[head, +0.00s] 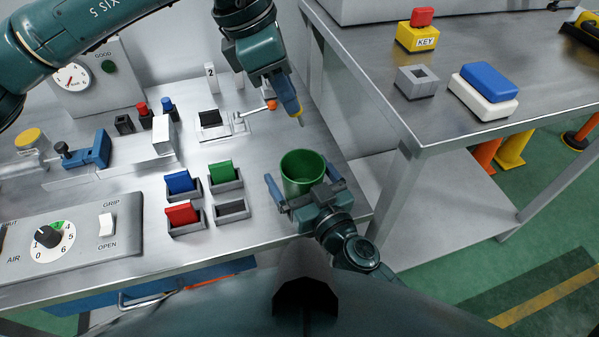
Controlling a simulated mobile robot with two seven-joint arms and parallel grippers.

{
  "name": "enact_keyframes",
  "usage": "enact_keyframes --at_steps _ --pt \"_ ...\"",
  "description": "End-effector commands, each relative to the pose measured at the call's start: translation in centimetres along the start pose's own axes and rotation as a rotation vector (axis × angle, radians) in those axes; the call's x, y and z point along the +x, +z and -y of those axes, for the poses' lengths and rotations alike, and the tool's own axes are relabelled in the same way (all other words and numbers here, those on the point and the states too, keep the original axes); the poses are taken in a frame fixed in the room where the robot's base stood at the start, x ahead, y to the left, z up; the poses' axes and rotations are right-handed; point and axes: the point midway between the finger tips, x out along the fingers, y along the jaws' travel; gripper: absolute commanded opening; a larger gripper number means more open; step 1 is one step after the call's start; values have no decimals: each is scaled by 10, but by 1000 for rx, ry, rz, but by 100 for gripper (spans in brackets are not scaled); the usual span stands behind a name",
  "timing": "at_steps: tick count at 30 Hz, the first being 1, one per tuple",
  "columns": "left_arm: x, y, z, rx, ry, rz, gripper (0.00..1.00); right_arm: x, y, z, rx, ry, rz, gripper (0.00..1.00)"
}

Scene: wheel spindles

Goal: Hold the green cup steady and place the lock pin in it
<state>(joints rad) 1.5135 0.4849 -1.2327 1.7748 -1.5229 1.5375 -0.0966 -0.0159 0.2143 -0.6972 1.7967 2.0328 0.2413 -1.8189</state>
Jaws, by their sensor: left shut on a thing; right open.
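The green cup (303,182) stands upright near the right end of the grey workbench, its open mouth facing up. My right gripper (304,186) is open at the cup, with one finger on each side of it; whether the fingers touch it cannot be told. My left gripper (279,84) is shut on the lock pin (290,103), a blue and yellow piece with a thin tip pointing down. The pin is in the air, beyond the cup's far rim in the picture. The gripper hides the pin's upper part.
Left of the cup are small holders with blue (179,182), green (222,173) and red (182,213) blocks, and an empty one (231,209). A clamp with an orange knob (271,104) is close to my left gripper. A second table (450,130) stands right.

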Motion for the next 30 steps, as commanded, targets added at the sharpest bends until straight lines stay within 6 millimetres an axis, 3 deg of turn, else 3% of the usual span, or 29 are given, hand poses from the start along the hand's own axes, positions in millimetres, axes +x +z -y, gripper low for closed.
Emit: enact_keyframes --at_steps 11,28,30 --pt "0 0 0 0 0 0 0 5 0 0 0 0 0 95" --pt "0 0 0 0 0 0 0 4 0 0 0 0 0 48" --pt "0 0 0 0 0 0 0 4 0 0 0 0 0 48"
